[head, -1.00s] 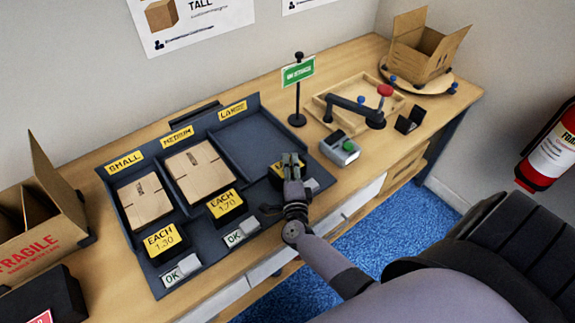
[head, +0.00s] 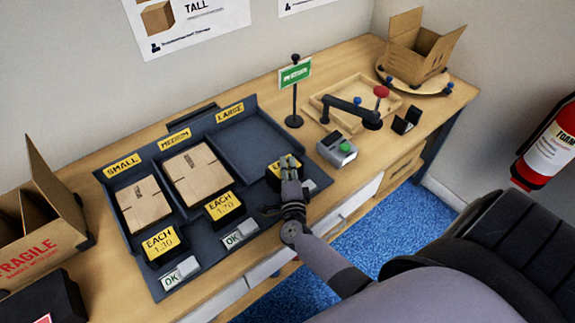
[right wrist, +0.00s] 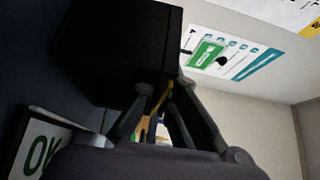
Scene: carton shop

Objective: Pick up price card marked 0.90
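A yellow price card (head: 272,171) stands on a black block at the front of the large compartment. My right gripper (head: 289,161) is at this card and covers most of it, so its figure cannot be read. In the right wrist view, the card's thin yellow edge (right wrist: 160,97) shows between the fingertips of the right gripper (right wrist: 163,92), beside the black block (right wrist: 118,50). Whether the fingers press on the card cannot be told. Two other cards read EACH 1.30 (head: 160,242) and EACH 1.70 (head: 222,205). My left gripper is not in view.
The dark tray (head: 205,236) holds flat cartons in its small (head: 145,205) and medium (head: 198,173) compartments; the large one is empty. OK tags (head: 240,233) lie along its front. A green sign on a stand (head: 294,95) and a grey device (head: 337,150) stand to the right.

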